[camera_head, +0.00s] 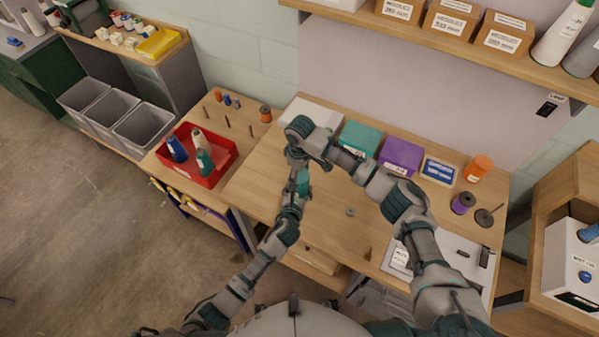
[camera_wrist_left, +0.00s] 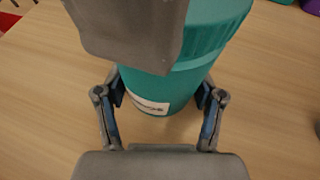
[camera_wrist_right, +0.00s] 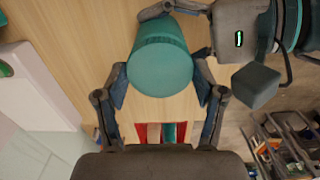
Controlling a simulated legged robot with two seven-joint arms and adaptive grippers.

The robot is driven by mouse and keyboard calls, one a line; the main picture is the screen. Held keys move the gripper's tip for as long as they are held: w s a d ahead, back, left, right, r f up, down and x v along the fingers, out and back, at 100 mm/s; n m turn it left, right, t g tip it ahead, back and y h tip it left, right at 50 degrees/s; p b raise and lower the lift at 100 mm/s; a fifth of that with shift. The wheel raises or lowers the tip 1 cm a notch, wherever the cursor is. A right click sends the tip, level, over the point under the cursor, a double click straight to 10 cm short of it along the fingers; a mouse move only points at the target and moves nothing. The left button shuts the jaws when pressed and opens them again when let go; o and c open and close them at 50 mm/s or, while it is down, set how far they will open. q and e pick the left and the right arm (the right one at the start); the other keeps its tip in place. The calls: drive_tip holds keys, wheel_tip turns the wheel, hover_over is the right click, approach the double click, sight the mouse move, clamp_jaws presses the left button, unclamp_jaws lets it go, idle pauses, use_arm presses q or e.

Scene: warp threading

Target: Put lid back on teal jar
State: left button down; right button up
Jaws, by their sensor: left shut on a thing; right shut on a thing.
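The teal jar (camera_wrist_left: 160,92), with a white label, is upright between the fingers of my left gripper (camera_wrist_left: 160,100). In the head view the teal of the jar (camera_head: 303,182) shows above the bench. My right gripper (camera_wrist_right: 160,85) is shut on the teal lid (camera_wrist_right: 160,66), whose round face fills the space between its fingers. In the left wrist view the wider, ridged lid (camera_wrist_left: 222,30) sits at the jar's top, partly behind my grey right gripper. Lid and jar look in line and touching; I cannot tell whether the lid is fully seated.
A red tray (camera_head: 226,165) with cones stands left. A white box (camera_head: 312,112), teal box (camera_head: 361,138), purple box (camera_head: 401,156) and orange jar (camera_head: 478,168) line the bench's back. Spools (camera_head: 462,203) lie right. The bench's middle is mostly clear.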

use_arm(q)
drive_tip(key=shift+s+a+f, duration=0.1)
drive_tip(key=shift+f, duration=0.25)
use_arm(e)
drive_tip(key=o, duration=1.4)
drive_tip(key=shift+c, duration=0.2)
drive_tip(key=shift+r, duration=0.1)
wheel_tip(320, 180, up, 12)
drive_tip(key=shift+w+d, duration=0.1)
use_arm(q)
drive_tip(key=c, duration=0.5)
unclamp_jaws()
drive_tip(key=o, duration=0.4)
use_arm(e)
drive_tip(key=shift+w+f, duration=0.1)
drive_tip(key=shift+f, duration=0.15)
use_arm(q)
drive_tip(key=shift+o, duration=0.2)
drive_tip(key=shift+r, duration=0.25)
